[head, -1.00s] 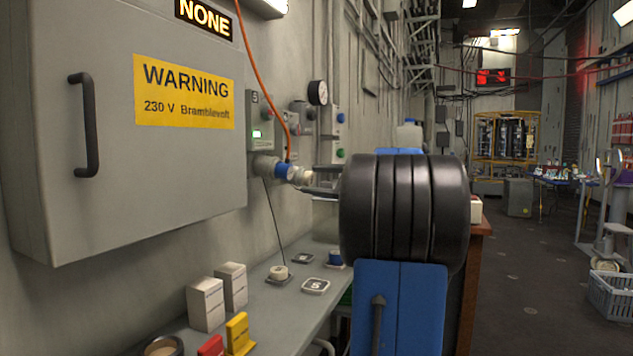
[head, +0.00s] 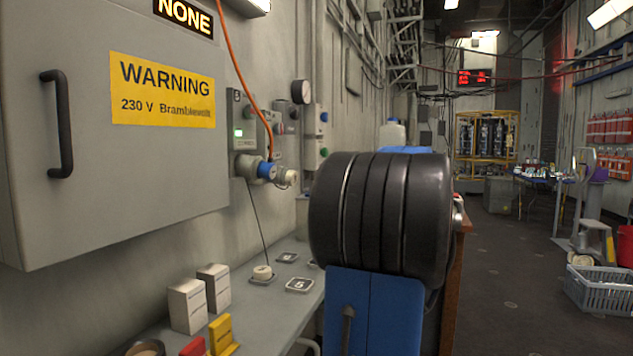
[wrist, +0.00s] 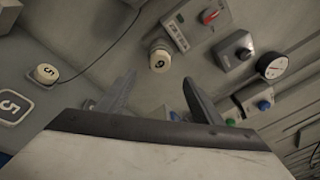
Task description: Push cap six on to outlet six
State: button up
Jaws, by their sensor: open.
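Cap six (wrist: 159,60) is off-white with a dark "6" on its face. In the wrist view it sits at the front of outlet six (wrist: 177,30), a grey wall unit with a red knob; how far on it is I cannot tell. In the head view the cap (head: 288,177) shows just right of a blue connector. My gripper (wrist: 158,82) is open and empty. Its fingertips are apart from the cap, which shows beyond the gap between them. In the head view my arm hides the gripper.
Outlet five (head: 243,134) has a green light and the blue connector (head: 266,171) with an orange cable nearby. Cap five (head: 262,272) lies on the shelf (head: 250,310) on a thin cord. A pressure gauge (head: 301,91) and grey switch boxes are close by on the wall.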

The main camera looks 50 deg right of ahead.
jog(key=v, duration=0.6)
jog(key=shift+s, duration=0.15)
dwell(0.5)
